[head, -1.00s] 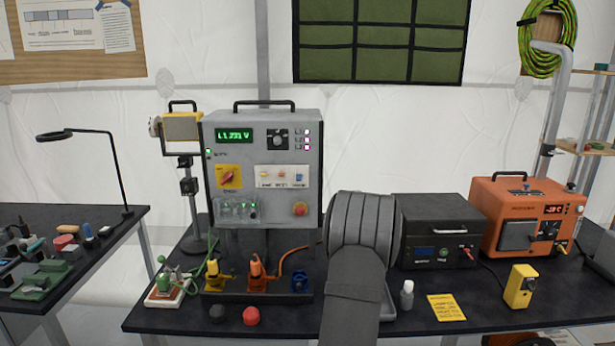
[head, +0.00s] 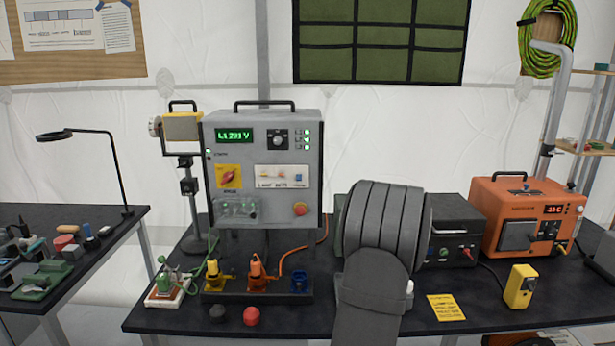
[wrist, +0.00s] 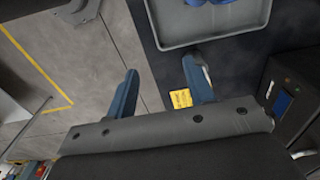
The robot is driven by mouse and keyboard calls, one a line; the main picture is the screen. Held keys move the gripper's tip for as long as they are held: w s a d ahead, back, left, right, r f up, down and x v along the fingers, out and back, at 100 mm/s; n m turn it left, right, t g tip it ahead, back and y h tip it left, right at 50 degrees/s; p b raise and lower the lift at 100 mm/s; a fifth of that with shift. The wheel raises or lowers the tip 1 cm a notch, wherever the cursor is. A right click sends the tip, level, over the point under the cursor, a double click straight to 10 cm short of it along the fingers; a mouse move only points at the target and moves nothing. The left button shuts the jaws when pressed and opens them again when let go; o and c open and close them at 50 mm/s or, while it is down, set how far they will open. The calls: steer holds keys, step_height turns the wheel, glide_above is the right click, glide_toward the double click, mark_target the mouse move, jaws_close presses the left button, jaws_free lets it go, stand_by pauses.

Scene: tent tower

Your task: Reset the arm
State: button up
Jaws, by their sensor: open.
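My gripper (wrist: 160,92) shows in the wrist view with its two blue fingers spread apart and nothing between them. The fingers hang over the table edge, with floor on the left and the dark table top on the right. In the head view my grey arm stands in front of the table, right of the grey power unit (head: 262,170), and hides the gripper itself.
A black box (head: 455,215) and an orange unit (head: 535,215) stand on the table (head: 170,315) at right. Coloured plugs sit in a rack (head: 225,297). A grey tray (wrist: 215,35) shows in the wrist view.

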steer(key=w+a+r, duration=0.3)
steer(key=a, duration=0.5)
steer(key=w+a+r, duration=0.2)
steer(key=a+r, duration=0.2)
steer(key=a, duration=0.4)
steer(key=shift+w+a+f, duration=0.95)
steer(key=shift+a+f, duration=0.4)
steer(key=shift+a, duration=0.3)
steer(key=shift+w+a+f, duration=0.9)
steer(key=shift+a+f, duration=0.45)
steer(key=shift+a, duration=0.35)
steer(key=shift+w+a+f, duration=0.95)
steer(key=shift+a+f, duration=0.4)
steer(key=shift+a, duration=0.3)
